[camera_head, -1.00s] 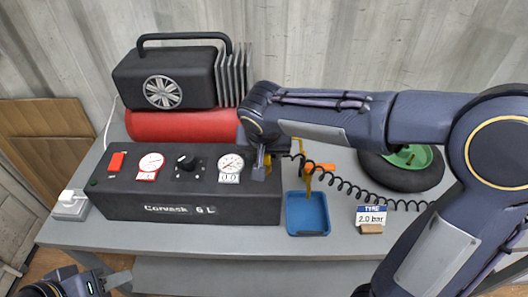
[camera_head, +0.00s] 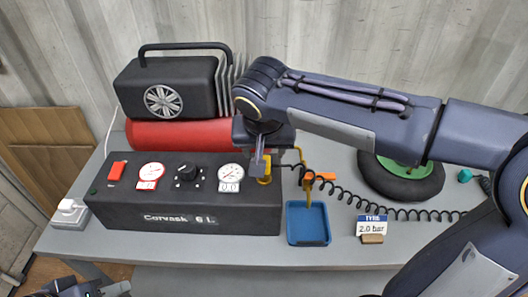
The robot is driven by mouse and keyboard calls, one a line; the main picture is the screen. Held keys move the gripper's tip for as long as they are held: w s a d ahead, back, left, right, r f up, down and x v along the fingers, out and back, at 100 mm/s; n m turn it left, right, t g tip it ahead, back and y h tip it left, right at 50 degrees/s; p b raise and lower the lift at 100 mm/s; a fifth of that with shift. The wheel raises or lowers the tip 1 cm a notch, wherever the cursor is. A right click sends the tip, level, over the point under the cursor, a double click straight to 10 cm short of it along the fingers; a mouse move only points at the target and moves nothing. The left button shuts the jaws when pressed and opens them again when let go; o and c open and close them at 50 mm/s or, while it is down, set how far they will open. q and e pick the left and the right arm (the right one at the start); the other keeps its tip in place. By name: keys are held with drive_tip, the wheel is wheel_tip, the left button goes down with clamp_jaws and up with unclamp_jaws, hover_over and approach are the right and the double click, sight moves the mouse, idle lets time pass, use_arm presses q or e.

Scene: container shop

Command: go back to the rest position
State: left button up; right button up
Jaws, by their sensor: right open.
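My right gripper (camera_head: 259,160) hangs in front of the wrist of my right arm, just above the right end of the black compressor panel (camera_head: 240,213). It is open, and I see nothing held in it. A brass fitting (camera_head: 265,176) shows right beside and partly behind its fingers; I cannot tell whether they touch. My right arm reaches in from the right edge over the table. Part of my left arm shows at the bottom left corner; its fingers cannot be made out.
The grey table (camera_head: 345,255) carries a red tank (camera_head: 180,134), a black motor (camera_head: 195,85), a blue tray (camera_head: 308,225), a tyre sign (camera_head: 371,226), a coiled hose (camera_head: 350,196) with an orange-handled part (camera_head: 322,176), and a wheel (camera_head: 400,185). The table's front strip is clear.

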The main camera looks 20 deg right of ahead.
drive_tip(key=shift+d, duration=0.15)
drive_tip(key=s+d+f+y, duration=0.2)
drive_tip(key=s+d+f, duration=0.2)
drive_tip(key=s, duration=0.5)
drive_tip(key=s+d+f+n+t+y, duration=0.1)
drive_tip(key=s+d+f+y, duration=0.2)
drive_tip(key=s, duration=0.7)
drive_tip(key=shift+d+f+n, duration=0.3)
drive_tip(key=shift+d+f, duration=0.25)
drive_tip(key=shift+f, duration=0.1)
